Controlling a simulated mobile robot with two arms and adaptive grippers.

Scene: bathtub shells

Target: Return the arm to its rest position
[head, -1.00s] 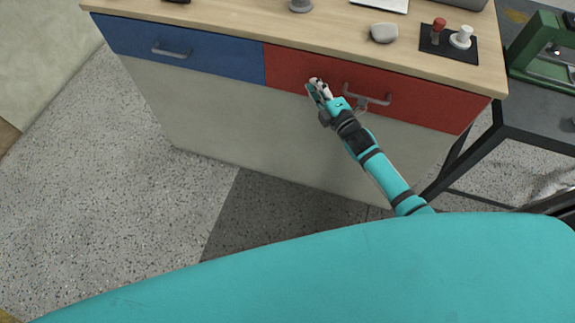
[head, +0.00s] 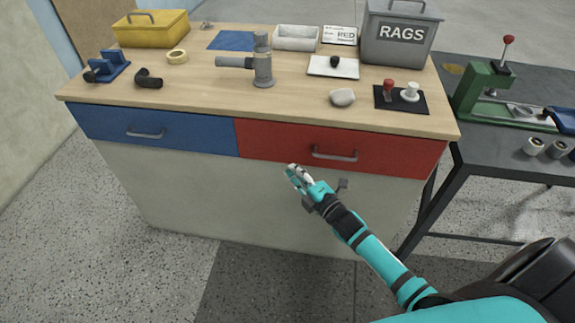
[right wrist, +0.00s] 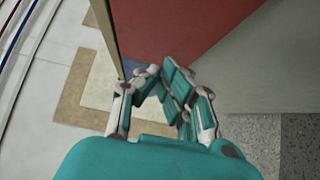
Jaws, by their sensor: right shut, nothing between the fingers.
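My right gripper (head: 292,172) is shut and empty in the head view. It hangs in front of the workbench, just below the red drawer (head: 405,157) and left of that drawer's handle (head: 334,154). The gripper looks apart from the handle. My teal right arm comes in from the lower right. In the right wrist view the gripper's fingers (right wrist: 160,95) show from behind, with the red drawer front beyond them. My left gripper is not in view.
The workbench top (head: 205,95) holds a grey pipe fitting (head: 263,70), a rags bin (head: 400,35), a yellow toolbox (head: 150,30) and a stone (head: 342,97). A blue drawer (head: 190,135) is at left. A dark side table (head: 500,155) stands right. Floor lies clear at left.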

